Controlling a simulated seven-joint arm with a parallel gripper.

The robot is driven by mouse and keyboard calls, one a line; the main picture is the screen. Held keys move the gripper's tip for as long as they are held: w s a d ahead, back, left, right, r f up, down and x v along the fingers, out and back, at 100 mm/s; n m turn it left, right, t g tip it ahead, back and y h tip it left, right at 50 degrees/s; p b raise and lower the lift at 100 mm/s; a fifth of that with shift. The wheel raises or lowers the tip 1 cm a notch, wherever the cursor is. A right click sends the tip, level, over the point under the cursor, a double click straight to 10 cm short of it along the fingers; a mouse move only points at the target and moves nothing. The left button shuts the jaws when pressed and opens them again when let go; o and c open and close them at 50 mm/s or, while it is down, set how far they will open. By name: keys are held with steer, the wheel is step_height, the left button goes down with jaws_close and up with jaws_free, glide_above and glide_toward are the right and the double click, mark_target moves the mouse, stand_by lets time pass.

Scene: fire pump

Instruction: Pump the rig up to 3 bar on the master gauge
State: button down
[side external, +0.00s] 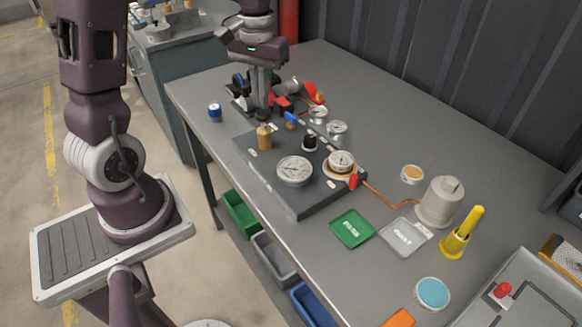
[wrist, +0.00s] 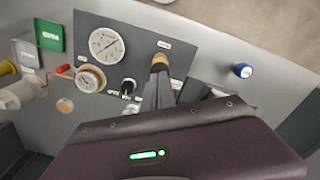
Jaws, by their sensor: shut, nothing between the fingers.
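The rig is a dark grey panel (side external: 262,162) on the bench, with gauges and fittings on it. The largest gauge (side external: 294,170) has a white dial and also shows in the wrist view (wrist: 106,45). Its reading is too small to tell, and I cannot read which gauge is labelled master. A smaller gauge (side external: 341,161) with a tan rim sits beside it. A tan upright handle (side external: 264,136) stands near the panel's left edge; a tan grip shows in the wrist view (wrist: 159,62). My gripper (wrist: 160,80) is shut and empty, its tips close to that grip; contact is unclear.
A black knob (side external: 310,142) stands between the handle and gauges. Several fittings crowd the bench behind the panel. A blue cap (side external: 215,110) lies left. Green (side external: 352,229) and grey (side external: 405,237) trays, a beige canister (side external: 439,201) and a yellow tool (side external: 460,236) stand right.

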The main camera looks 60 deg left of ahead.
mark_target(263, 113)
steer(key=shift+f, duration=0.1)
stand_by(0.3)
steer(key=shift+f, duration=1.85)
steer(key=shift+r, duration=1.55)
steer(key=shift+f, duration=1.5)
steer(key=shift+r, duration=1.5)
steer(key=shift+f, duration=0.1)
